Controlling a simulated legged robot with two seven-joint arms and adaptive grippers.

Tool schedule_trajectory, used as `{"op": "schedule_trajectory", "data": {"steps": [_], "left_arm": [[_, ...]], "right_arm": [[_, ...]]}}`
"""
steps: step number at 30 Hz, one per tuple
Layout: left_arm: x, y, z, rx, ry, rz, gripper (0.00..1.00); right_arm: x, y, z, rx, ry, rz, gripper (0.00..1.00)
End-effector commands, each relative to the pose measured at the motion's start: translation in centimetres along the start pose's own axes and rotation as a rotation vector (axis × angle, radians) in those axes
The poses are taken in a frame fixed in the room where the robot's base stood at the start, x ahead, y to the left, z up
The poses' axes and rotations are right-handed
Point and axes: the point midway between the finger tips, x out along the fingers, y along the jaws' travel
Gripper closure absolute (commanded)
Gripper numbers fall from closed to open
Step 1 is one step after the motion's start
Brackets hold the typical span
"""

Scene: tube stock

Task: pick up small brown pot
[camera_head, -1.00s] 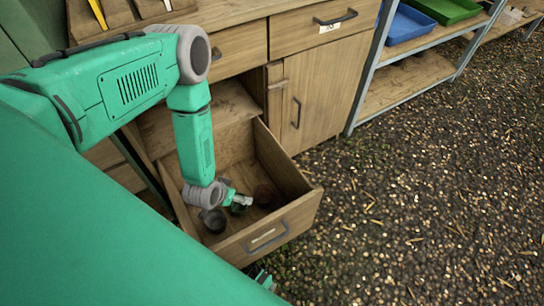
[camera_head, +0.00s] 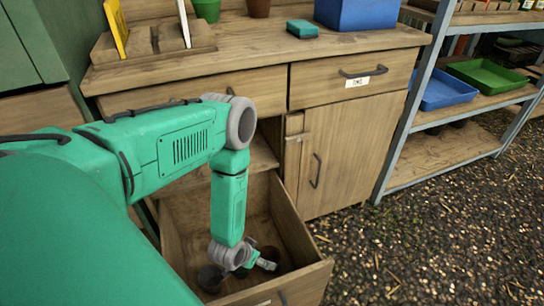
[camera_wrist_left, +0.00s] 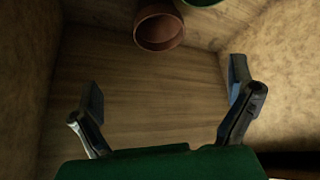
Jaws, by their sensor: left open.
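A small brown pot (camera_wrist_left: 160,28) lies on the drawer floor at the top of the left wrist view, its open mouth towards the camera. In the head view a dark reddish pot (camera_head: 271,255) shows inside the open wooden drawer, partly hidden by my gripper. My left gripper (camera_wrist_left: 167,88) is open and empty inside the drawer, its fingers spread over bare wood, with the pot beyond and apart from them. It also shows at the arm's end in the head view (camera_head: 266,264). My right gripper is not in view.
A dark pot (camera_head: 211,278) stands in the drawer left of my gripper. A green rim (camera_wrist_left: 205,2) shows beside the brown pot. Drawer walls (camera_head: 290,225) surround the gripper. Another brown pot (camera_head: 259,8), a green pot (camera_head: 207,10) and a blue bin (camera_head: 356,12) stand on the worktop.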

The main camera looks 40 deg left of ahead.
Motion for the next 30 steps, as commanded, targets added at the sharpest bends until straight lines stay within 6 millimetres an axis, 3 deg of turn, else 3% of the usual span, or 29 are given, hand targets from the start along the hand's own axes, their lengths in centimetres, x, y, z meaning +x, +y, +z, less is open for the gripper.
{"op": "schedule_trajectory", "data": {"steps": [5, 12, 22, 30], "left_arm": [[2.3, -0.1, 0.4, 0.0, 0.0, 0.0, 0.02], [7.1, 0.0, 0.4, -0.001, 0.001, -0.001, 0.02], [9.9, 0.1, 0.3, -0.001, 0.001, -0.001, 0.02], [13.7, 0.3, 0.2, 0.0, 0.001, -0.001, 0.02]], "right_arm": [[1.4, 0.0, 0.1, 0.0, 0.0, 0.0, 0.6], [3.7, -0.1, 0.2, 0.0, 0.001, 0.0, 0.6], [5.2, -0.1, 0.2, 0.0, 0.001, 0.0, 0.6], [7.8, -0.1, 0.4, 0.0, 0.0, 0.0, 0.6]]}}
